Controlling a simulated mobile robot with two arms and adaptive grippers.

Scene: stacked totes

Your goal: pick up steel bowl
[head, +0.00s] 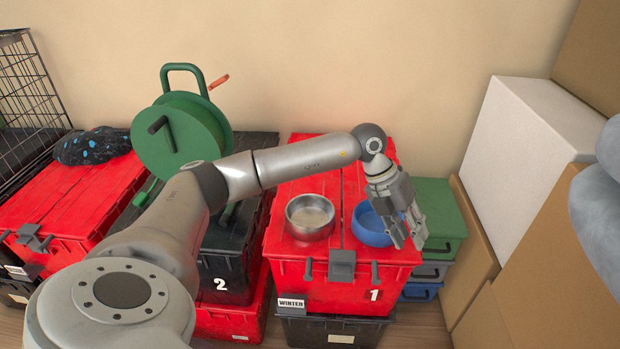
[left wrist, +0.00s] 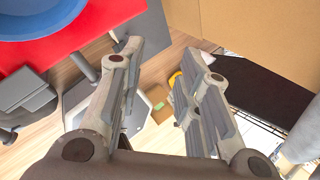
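The steel bowl (head: 310,216) sits upright on the lid of the red tote marked 1 (head: 290,255), on its left half. A blue bowl (head: 372,226) stands to its right on the same lid, partly hidden by my left gripper. My left gripper (head: 409,244) hangs at the right side of that lid, pointing down, right of the blue bowl and away from the steel bowl. In the left wrist view its fingers (left wrist: 165,95) are spread with nothing between them, and the blue bowl (left wrist: 50,18) shows at upper left. My right gripper is in neither view.
A green hose reel (head: 180,135) stands on the black tote marked 2 (head: 225,262). A red tote with a dark speckled item (head: 92,146) is at left. Green and grey totes (head: 440,215) stand right of tote 1. Cardboard boxes and a white box (head: 525,160) line the right side.

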